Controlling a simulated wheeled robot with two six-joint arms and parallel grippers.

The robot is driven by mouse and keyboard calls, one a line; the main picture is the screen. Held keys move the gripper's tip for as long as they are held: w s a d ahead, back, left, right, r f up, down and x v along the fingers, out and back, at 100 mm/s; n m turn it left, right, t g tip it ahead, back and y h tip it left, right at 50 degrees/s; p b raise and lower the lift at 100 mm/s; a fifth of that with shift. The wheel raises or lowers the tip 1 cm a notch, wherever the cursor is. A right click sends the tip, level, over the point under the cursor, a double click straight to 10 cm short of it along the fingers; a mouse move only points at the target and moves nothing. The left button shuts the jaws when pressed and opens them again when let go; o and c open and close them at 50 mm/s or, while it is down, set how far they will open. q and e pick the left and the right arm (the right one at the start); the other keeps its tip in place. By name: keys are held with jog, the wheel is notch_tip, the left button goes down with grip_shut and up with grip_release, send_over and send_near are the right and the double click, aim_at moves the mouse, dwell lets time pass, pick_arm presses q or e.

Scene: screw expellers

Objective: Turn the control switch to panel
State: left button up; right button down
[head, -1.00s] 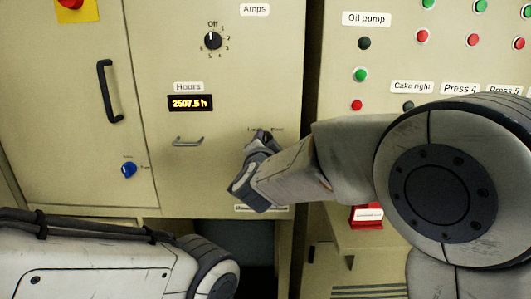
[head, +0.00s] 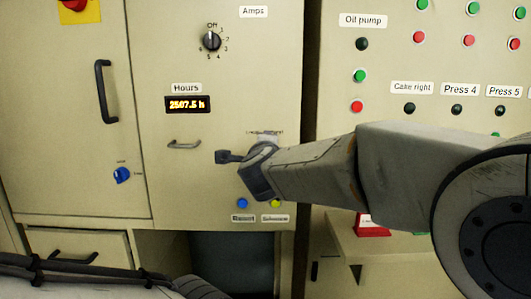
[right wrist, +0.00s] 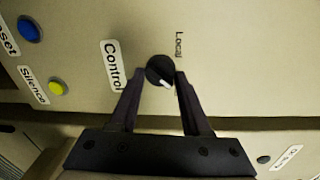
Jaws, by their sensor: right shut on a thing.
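The control switch (right wrist: 160,68) is a round black knob with a white pointer mark, beside the "Control" label (right wrist: 112,65) in the right wrist view. Its mark points to the lower right there, away from the word "Local" (right wrist: 179,43). The word "Panel" cannot be read in that view. My right gripper (right wrist: 160,75) has its two dark fingers on either side of the knob, shut on it. In the head view my right gripper (head: 262,152) is at the panel just under the blurred switch lettering and hides the knob. My left gripper is outside the frames.
A blue button (head: 242,203) and a yellow button (head: 276,203) sit just below my right gripper. A cabinet handle (head: 184,144) is to its left, the Amps knob (head: 211,41) above. The oil pump panel (head: 335,90) stands to the right.

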jog(key=shift+f+m, duration=0.15)
jog(key=shift+m, duration=0.25)
jog(key=shift+c, duration=1.8)
grip_release()
jog(key=shift+s, duration=0.15)
jog(key=s, duration=1)
jog(key=shift+r, duration=0.45)
jog(key=shift+s, duration=0.1)
